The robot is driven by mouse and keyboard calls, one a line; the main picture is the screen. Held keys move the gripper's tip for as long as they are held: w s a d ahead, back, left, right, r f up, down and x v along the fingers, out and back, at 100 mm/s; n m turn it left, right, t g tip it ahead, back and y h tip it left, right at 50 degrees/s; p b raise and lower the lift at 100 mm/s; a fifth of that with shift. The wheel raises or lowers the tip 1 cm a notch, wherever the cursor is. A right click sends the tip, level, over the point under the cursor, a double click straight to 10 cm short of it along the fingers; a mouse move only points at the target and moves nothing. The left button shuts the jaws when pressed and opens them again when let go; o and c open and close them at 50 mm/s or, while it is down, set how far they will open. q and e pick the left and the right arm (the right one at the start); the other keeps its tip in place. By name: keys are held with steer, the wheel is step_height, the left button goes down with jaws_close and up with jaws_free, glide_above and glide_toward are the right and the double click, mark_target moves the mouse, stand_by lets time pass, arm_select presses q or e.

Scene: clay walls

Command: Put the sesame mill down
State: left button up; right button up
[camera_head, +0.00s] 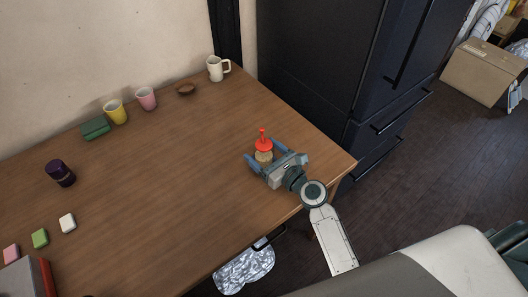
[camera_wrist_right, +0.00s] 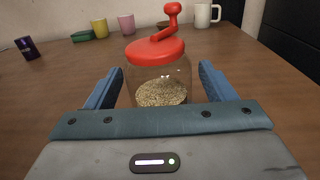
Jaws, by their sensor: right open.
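The sesame mill (camera_head: 264,155) stands upright on the wooden table (camera_head: 190,170), near its right end. It has a red lid with a crank knob and a clear jar with pale seeds, seen closely in the right wrist view (camera_wrist_right: 160,75). My right gripper (camera_head: 263,158) is open, with one blue finger on each side of the jar. In the right wrist view a gap shows between the jar and each finger (camera_wrist_right: 158,88). The jar's lower part is hidden behind the gripper body there. My left gripper is not in view.
A white mug (camera_head: 215,70), brown bowl (camera_head: 185,88), pink cup (camera_head: 146,98), yellow cup (camera_head: 116,112) and green box (camera_head: 95,128) line the wall side. A dark purple jar (camera_head: 60,173) and small coloured blocks (camera_head: 40,238) are at left. The table's middle is clear. A dark fridge (camera_head: 320,60) stands beyond.

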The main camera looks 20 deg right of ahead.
steer(key=shift+r, duration=0.2)
steer(key=v, duration=0.3)
steer(key=shift+f, duration=0.25)
steer(key=b+v, duration=0.2)
steer(key=v, duration=0.6)
steer(key=shift+s+d+r, duration=0.2)
steer(key=shift+s+d, duration=0.05)
steer(key=shift+s, duration=0.25)
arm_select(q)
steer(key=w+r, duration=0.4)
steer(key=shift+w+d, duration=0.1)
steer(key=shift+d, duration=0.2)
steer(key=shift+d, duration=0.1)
arm_select(e)
steer(key=shift+f, duration=0.1)
